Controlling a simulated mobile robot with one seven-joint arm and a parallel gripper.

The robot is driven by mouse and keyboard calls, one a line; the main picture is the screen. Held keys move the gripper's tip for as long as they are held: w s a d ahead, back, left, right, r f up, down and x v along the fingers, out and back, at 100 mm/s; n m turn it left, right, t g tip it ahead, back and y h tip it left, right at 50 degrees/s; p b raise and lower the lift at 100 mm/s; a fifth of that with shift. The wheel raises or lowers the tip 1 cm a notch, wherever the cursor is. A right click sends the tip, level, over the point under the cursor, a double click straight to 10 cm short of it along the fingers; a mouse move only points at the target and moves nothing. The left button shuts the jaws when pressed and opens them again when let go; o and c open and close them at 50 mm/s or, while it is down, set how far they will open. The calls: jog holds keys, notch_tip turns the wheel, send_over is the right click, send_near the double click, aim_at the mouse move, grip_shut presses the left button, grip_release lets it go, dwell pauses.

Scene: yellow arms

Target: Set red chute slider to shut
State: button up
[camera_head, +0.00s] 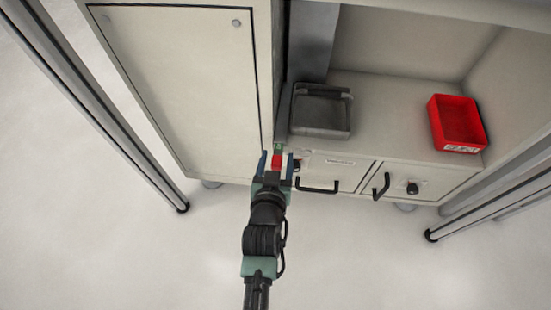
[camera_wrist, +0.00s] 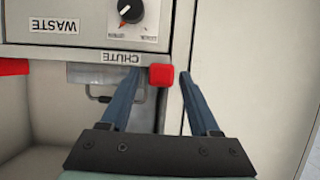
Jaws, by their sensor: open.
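The red chute slider (camera_head: 277,161) is a small red block at the cabinet's front edge, just right of the tall closed panel. In the wrist view the red slider (camera_wrist: 161,77) sits beside the upside-down CHUTE label (camera_wrist: 121,58). My gripper (camera_head: 276,155) is open, with one blue finger on each side of the slider. The slider's shut mark is not readable.
A grey bin (camera_head: 320,112) stands on the shelf behind the slider. A red tray (camera_head: 458,122) is at the shelf's right. Drawers with black handles (camera_head: 317,188) lie right of my gripper. A black dial (camera_wrist: 130,10) is above the label in the wrist view.

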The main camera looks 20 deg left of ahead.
jog(key=p+v, duration=0.6)
jog(key=v, duration=0.7)
jog(key=shift+a, duration=0.1)
notch_tip(320, 180, down, 6)
jog(key=s+t+y+b, duration=0.15)
jog(key=t+b, duration=0.25)
jog(key=b, duration=0.7)
jog(key=b+x, duration=0.1)
jog(key=x, duration=0.3)
jog(key=b+x, duration=0.2)
jog(key=x, duration=0.2)
jog(key=b+x, duration=0.2)
jog(key=x, duration=0.1)
jog(key=shift+w+d+r, duration=0.25)
jog(key=shift+w+r, duration=0.15)
jog(key=shift+w, duration=0.1)
jog(key=shift+c, duration=0.3)
grip_shut()
